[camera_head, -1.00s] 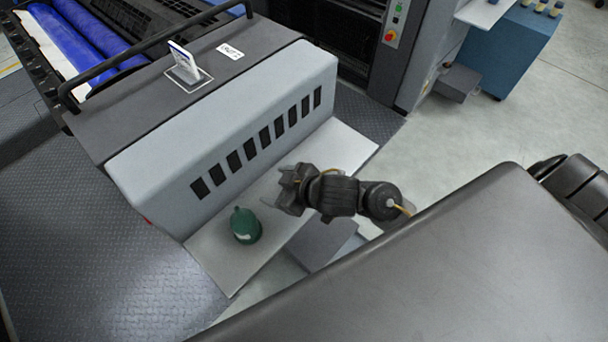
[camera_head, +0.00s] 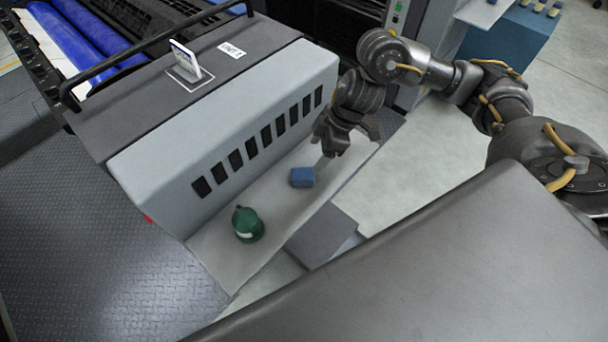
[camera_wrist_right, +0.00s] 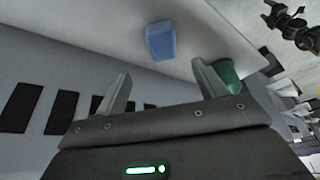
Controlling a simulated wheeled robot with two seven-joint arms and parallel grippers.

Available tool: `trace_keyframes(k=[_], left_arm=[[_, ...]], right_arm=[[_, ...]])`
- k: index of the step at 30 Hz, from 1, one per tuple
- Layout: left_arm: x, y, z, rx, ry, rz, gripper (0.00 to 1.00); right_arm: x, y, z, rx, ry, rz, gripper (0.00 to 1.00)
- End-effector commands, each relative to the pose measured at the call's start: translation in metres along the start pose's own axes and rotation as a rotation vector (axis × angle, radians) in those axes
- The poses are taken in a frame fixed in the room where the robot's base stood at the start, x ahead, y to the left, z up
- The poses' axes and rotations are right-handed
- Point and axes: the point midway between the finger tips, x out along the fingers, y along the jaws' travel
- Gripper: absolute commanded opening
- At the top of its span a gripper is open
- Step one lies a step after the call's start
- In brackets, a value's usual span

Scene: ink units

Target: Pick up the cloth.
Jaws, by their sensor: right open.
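The cloth (camera_head: 302,177) is a small folded blue block lying on the light grey shelf (camera_head: 272,230) in front of the machine unit. It also shows in the right wrist view (camera_wrist_right: 160,41), beyond the fingertips and between their lines. My right gripper (camera_head: 326,160) is above the shelf's right part, up and to the right of the cloth, apart from it. In the right wrist view its two fingers (camera_wrist_right: 160,78) stand wide apart with nothing between them. My left gripper is not in view.
A green bottle (camera_head: 247,224) with a pale label stands on the shelf, left of the cloth. The grey slotted machine wall (camera_head: 225,130) rises behind the shelf. A dark grey step (camera_head: 322,236) lies in front. The shelf between bottle and cloth is clear.

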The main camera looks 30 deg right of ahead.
Motion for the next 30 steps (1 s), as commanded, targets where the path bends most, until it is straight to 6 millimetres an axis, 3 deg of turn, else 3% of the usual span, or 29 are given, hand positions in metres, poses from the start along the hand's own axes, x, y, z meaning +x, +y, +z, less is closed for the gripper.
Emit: trace_keyframes(k=[12,20,30], left_arm=[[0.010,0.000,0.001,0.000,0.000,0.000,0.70],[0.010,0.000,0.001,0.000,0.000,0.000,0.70],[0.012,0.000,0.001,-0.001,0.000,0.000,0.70]], right_arm=[[0.051,-0.001,0.000,0.000,0.003,-0.001,0.71],[0.059,-0.001,-0.001,-0.003,0.003,0.000,0.71],[0.103,-0.005,0.002,-0.001,0.004,-0.001,0.71]])
